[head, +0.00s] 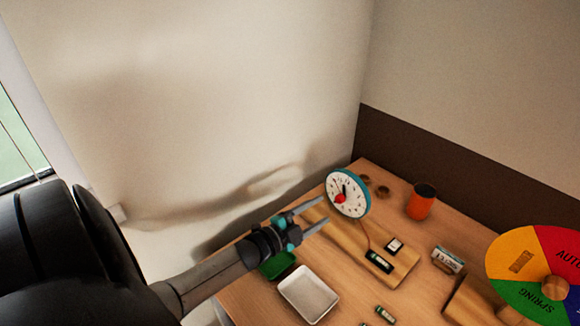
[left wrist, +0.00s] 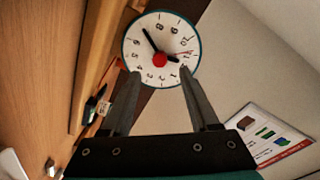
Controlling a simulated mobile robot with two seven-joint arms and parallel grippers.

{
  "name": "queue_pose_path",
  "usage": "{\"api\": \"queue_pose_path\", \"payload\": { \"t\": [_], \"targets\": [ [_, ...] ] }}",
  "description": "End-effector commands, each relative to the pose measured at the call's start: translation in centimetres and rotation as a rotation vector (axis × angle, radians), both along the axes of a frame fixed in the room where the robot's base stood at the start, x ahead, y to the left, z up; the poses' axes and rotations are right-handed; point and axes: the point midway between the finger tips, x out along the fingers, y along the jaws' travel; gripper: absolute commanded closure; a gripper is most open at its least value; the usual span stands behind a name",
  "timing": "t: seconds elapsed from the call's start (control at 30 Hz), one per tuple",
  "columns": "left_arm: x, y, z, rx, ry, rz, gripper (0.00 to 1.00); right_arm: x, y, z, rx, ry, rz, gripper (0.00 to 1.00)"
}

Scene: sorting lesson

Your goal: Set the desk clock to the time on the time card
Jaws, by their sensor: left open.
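The desk clock (head: 348,194) stands on a wooden board at the back of the table. It has a white face, a teal rim, dark hands and a red centre. In the left wrist view the clock (left wrist: 160,50) is just beyond the fingertips. My left gripper (head: 318,215) is open and empty, just left of the clock face; its spread fingers (left wrist: 160,72) point at the face. A small white card (head: 447,260) with dark print stands right of the board; its text is too small to read, so I cannot tell whether it is the time card. My right gripper is out of view.
A white tray (head: 308,296) and a green tray (head: 277,265) lie near the left edge. An orange cup (head: 421,202) stands at the back. A coloured season wheel (head: 535,273) is at the right.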

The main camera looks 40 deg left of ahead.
Motion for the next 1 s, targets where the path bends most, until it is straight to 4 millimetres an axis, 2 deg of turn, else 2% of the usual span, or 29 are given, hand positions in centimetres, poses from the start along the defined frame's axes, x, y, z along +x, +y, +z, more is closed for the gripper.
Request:
{"api": "queue_pose_path", "payload": {
  "t": [0.03,0.3,0.5,0.7,1.0],
  "targets": [
    [-1.1,0.1,0.1,0.0,0.004,0.001,0.39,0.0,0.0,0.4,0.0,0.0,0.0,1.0],
    [-5.9,0.7,0.3,-0.001,0.004,0.0,0.39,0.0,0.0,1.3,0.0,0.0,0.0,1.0],
    [-8.4,1.0,0.5,-0.001,0.002,0.001,0.39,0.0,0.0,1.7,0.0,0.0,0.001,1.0],
    [-9.3,1.2,0.5,0.0,-0.001,0.001,0.39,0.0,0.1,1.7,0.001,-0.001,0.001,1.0],
    [-9.4,1.2,0.5,0.0,0.0,0.0,0.39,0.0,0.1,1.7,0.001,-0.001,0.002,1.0]
  ]
}}
